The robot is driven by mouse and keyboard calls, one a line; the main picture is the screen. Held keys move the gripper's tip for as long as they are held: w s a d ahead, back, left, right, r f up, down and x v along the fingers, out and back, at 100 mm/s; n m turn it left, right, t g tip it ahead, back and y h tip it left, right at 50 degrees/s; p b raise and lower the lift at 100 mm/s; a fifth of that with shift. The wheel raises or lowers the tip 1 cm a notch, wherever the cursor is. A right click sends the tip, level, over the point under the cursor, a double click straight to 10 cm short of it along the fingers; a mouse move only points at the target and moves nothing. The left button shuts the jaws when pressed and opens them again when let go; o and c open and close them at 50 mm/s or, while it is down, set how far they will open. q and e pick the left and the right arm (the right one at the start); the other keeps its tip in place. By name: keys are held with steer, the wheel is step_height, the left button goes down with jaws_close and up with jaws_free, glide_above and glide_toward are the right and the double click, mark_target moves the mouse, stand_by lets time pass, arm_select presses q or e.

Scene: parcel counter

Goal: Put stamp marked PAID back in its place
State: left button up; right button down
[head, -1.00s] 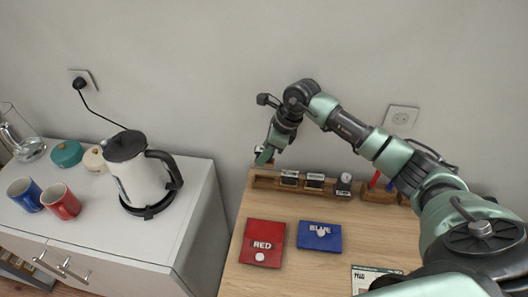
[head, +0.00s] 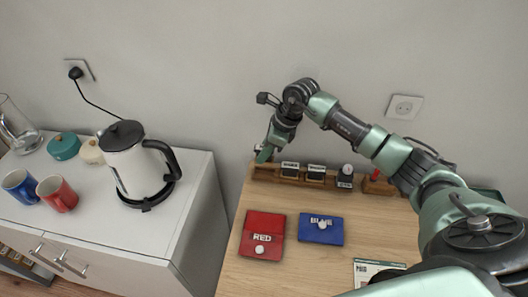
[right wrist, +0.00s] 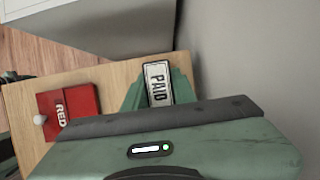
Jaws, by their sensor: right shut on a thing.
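The stamp marked PAID (right wrist: 158,82) shows in the right wrist view, its white label facing the camera between the green fingers. My right gripper (head: 265,153) is shut on it at the left end of the wooden rack (head: 263,174). In the head view the fingers and arm largely hide the stamp, and I cannot tell whether it touches the rack. Other stamps stand upright in the rack to the right: one (head: 290,170), a second (head: 316,174) and a third with a pale round top (head: 345,177). My left gripper is not in view.
A red ink pad (head: 262,226) and a blue ink pad (head: 321,236) lie on the wooden counter (head: 300,272) in front of the rack. A printed card (head: 371,271) lies at the right. A kettle (head: 127,165) and mugs stand on the white cabinet at left.

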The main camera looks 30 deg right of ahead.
mark_target(264, 164)
steer(key=shift+f, duration=0.25)
stand_by(0.4)
steer(key=shift+f+b, duration=2.35)
steer(key=shift+f, duration=0.25)
steer(key=shift+f, duration=0.1)
steer(key=c, duration=1.3)
jaws_free()
steer(key=shift+c, duration=0.2)
steer(key=shift+p+v, duration=1.45)
steer(key=shift+v, duration=1.2)
